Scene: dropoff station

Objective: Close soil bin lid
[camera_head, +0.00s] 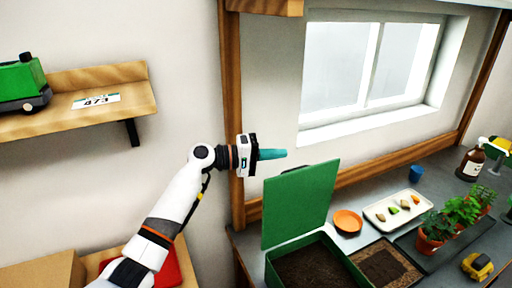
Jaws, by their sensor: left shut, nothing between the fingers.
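The soil bin (347,262) is a green box holding dark soil, at the bottom centre of the head view on the grey counter. Its green lid (298,207) stands open, nearly upright, along the bin's left and back side. My left gripper (286,153) is shut and empty, with its teal fingers pointing right. In the picture it is just above the lid's upper left edge; they look apart, though the depth between them is hard to tell. My right gripper is not in view.
Right of the bin are a brown soil tray (412,267), an orange saucer (348,221), a white tray (377,222) with small items and potted plants (432,236). A wooden post (231,90) stands behind my left wrist. A wooden shelf (140,95) is at left.

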